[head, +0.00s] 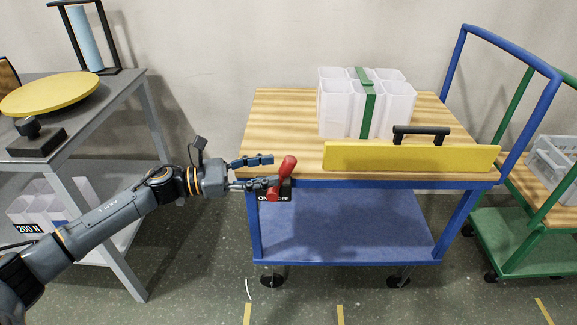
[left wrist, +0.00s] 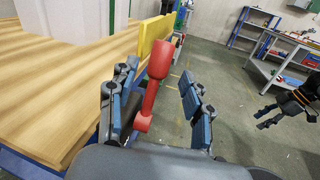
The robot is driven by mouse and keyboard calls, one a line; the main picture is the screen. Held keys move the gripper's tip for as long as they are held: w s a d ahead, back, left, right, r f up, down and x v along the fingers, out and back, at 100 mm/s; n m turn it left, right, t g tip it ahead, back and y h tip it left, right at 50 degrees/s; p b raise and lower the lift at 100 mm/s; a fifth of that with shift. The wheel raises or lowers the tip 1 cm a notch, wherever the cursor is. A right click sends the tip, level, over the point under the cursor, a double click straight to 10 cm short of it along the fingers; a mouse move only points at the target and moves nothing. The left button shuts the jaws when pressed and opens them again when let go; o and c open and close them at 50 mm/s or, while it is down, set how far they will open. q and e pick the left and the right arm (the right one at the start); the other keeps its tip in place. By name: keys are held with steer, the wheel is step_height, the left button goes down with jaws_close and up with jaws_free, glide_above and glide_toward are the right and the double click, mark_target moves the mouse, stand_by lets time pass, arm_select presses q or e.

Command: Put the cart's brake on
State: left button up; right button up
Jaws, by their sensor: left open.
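The blue cart (head: 345,184) has a wooden top and a lower blue deck. A red brake lever (head: 288,164) sits at its front left corner, tilted with its thick end up and to the right. A black plate (head: 284,196) behind it reads ON at left and OFF at right, partly covered by the lever. My left gripper (head: 271,172) is open at the lever. In the left wrist view the red lever (left wrist: 153,85) stands between the spread fingers, with no clear grip. My right gripper (left wrist: 264,115) shows small at the right of that view.
On the cart top are white containers (head: 335,110) with a green strap and a yellow panel (head: 350,157) with a black handle. A grey bench (head: 122,90) stands left, a green cart (head: 520,235) right. Floor in front is clear.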

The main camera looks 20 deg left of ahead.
mark_target(280, 169)
arm_select(q)
steer(key=x, duration=0.5)
steer(key=shift+w+d, duration=0.15)
steer(key=shift+d, duration=0.1)
arm_select(e)
steer(key=shift+w+f, duration=0.1)
steer(key=shift+f, duration=0.6)
arm_select(q)
jaws_close()
arm_select(e)
steer(key=shift+w+r, duration=0.2)
